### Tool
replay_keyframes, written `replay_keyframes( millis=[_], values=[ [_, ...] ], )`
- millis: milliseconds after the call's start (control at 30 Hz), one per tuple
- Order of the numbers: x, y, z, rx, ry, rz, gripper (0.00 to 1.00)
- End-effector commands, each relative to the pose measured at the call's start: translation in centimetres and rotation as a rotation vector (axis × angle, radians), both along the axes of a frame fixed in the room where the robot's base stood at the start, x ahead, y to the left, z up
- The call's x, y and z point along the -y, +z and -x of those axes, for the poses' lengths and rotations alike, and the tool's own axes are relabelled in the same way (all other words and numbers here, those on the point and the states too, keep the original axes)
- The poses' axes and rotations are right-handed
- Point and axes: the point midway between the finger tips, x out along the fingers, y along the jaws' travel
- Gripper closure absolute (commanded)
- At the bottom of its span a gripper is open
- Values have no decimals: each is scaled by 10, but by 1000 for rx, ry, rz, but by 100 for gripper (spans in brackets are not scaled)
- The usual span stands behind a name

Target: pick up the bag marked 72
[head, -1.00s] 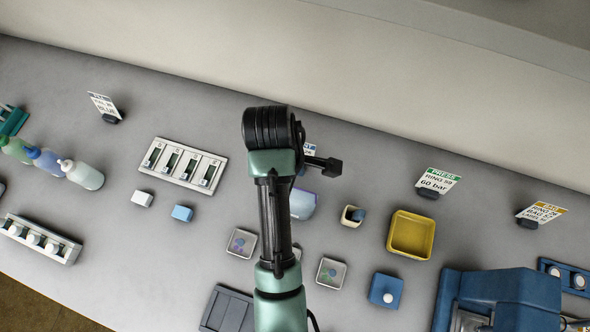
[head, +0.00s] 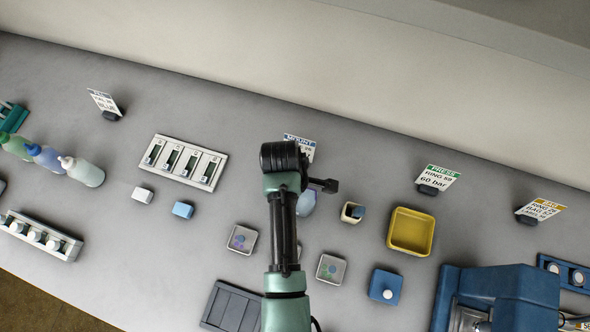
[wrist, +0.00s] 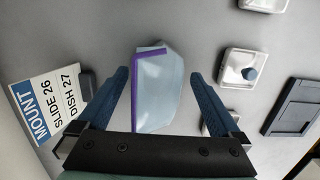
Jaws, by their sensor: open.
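A pale blue, see-through bag (wrist: 160,92) with a purple strip along its top and left edges lies on the bench in the wrist view. No number can be read on it. In the head view the bag (head: 307,203) shows only in part, beside my arm, which hides the rest. My gripper (wrist: 158,74) is open, with one blue finger on each side of the bag and gaps between fingers and bag. Whether the fingertips are down at bag height I cannot tell.
A MOUNT card (wrist: 45,100) stands left of my gripper. A yellow tray (head: 411,231) and a blue press (head: 497,298) stand farther right. Bench around the bag is mostly clear.

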Motion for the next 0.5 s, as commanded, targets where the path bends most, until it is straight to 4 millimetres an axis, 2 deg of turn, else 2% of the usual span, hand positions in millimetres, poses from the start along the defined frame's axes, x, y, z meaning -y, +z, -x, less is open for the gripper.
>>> replay_keyframes(
  millis=[167,500],
  values=[
    [0,0,0,0,0,0,0],
    [0,0,0,0,0,0,61]
  ],
)
